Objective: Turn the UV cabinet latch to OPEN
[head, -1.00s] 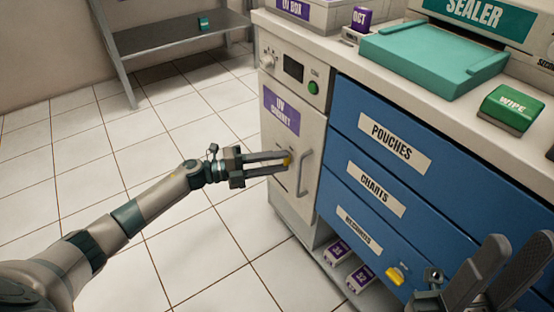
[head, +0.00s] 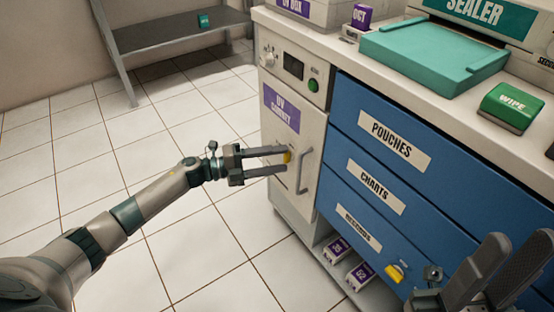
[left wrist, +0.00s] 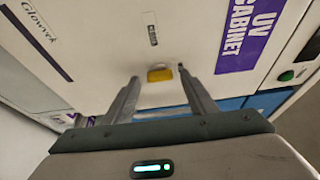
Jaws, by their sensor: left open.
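The UV cabinet (head: 283,160) is a white door with a purple label and a metal handle (head: 302,171) at its right. Its yellow latch (head: 287,157) sits left of the handle; in the left wrist view the latch (left wrist: 160,74) lies just beyond and between my fingertips. My left gripper (head: 286,159) is open in front of the door, one finger above the other. In the left wrist view it (left wrist: 158,73) appears apart from the latch.
Blue drawers (head: 390,145) stand right of the cabinet, with a yellow latch (head: 395,272) low on them. Boxes sit on a low shelf (head: 340,250). A grey table (head: 180,38) stands at the back left. The tiled floor left of the cabinet is clear.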

